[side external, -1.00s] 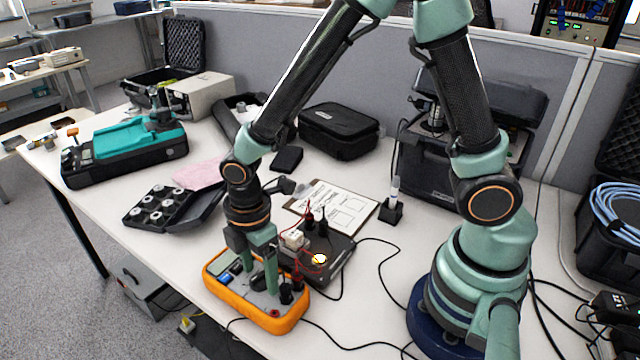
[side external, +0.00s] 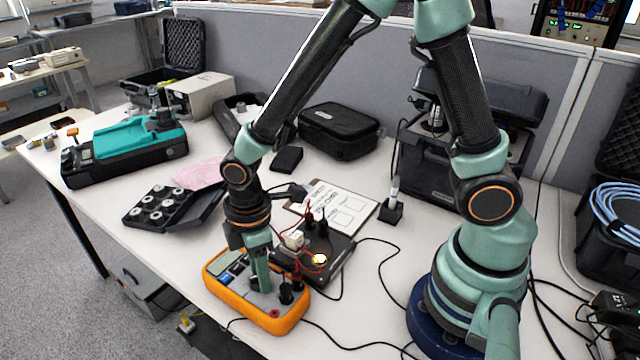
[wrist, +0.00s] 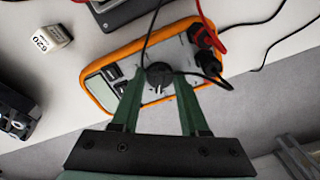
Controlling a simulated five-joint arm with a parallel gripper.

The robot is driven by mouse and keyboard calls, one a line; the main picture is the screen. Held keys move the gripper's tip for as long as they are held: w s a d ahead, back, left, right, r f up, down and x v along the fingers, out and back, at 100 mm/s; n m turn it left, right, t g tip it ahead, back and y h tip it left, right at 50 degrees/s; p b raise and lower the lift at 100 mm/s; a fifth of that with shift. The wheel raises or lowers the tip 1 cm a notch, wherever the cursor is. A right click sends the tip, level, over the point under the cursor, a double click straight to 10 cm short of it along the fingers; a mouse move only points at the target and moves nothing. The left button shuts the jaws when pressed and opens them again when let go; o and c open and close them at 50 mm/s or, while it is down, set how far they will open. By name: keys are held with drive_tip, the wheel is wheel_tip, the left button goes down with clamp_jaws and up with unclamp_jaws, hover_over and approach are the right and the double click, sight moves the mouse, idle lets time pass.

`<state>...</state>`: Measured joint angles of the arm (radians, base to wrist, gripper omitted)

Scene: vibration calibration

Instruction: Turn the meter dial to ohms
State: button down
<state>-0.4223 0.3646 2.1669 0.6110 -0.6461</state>
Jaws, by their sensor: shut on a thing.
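The orange-edged meter (side external: 222,289) lies face up near the front edge of the table. It also shows in the wrist view (wrist: 95,101), with its display toward the left and leads plugged in at the right. My gripper (side external: 263,288) points down over the meter's face. Its two green fingers are shut on the dark round dial (wrist: 158,73), one on each side. In the side view the fingers line up one behind the other and hide most of the dial. The markings around the dial are too small to read.
A dark box (side external: 335,262) with a lit yellow lamp and a white block (side external: 293,239) stand close behind the meter. Red and black leads (wrist: 210,60) plug in beside the dial. A tray of round parts (side external: 160,208) lies to the left.

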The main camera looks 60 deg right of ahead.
drive_tip(key=shift+m, duration=1.9)
drive_tip(key=shift+c, duration=2.2)
unclamp_jaws()
drive_tip(key=shift+r, duration=0.1)
wheel_tip(320, 180, up, 12)
